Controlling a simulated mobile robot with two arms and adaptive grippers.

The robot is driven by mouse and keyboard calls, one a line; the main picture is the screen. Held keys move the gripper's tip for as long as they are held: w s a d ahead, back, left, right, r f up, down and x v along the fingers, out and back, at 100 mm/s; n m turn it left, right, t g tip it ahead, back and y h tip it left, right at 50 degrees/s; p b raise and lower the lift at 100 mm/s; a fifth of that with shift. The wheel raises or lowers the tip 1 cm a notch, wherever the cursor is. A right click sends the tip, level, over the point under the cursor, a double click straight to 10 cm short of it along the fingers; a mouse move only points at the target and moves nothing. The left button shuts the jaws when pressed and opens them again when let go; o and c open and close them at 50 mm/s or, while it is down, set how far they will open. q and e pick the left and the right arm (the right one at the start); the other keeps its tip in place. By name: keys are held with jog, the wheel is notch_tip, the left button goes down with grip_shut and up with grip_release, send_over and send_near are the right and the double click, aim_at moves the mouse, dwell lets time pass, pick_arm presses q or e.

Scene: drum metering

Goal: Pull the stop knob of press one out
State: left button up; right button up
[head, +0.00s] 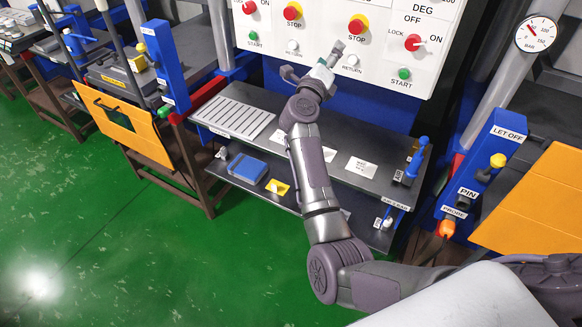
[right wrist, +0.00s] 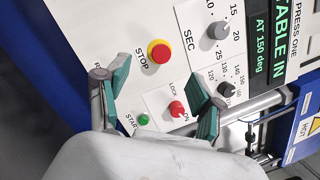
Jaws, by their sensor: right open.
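The stop knob of press one is a red mushroom knob on a yellow collar (head: 357,23), on the white panel (head: 376,45) in the head view. It also shows in the right wrist view (right wrist: 160,51), beside the word STOP. My right gripper (head: 333,58) is in front of this panel, below and left of the knob in the head view. In the right wrist view its two green-padded fingers (right wrist: 165,95) are spread with nothing between them. The knob lies beyond the fingertips and I see no contact. My left gripper is not in view.
The same panel carries a red LOCK/ON switch (head: 412,42), a green START button (head: 404,73) and a white RETURN button (head: 352,60). Another STOP knob (head: 293,11) is to the left. A dark shelf (head: 270,103) with a slotted plate lies below. Blue posts stand at both sides.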

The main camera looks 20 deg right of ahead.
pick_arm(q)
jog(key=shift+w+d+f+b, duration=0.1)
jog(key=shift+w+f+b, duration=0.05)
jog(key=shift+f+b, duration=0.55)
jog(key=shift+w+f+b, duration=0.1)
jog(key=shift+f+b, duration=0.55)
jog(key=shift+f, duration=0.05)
pick_arm(e)
jog(key=s+a+f+n+t+y, duration=0.1)
jog(key=a+f+n+y, duration=0.2)
jog(key=f+n, duration=0.3)
jog(key=s+a+f+n+t+y, duration=0.1)
jog(key=a+f+n+y, duration=0.3)
jog(key=f, duration=1)
jog(key=s+a+f+n+y, duration=0.1)
jog(key=a+f+n+y, duration=0.2)
jog(key=f+n, duration=0.6)
jog(key=shift+a+f+t+y, duration=0.4)
jog(key=shift+f, duration=0.25)
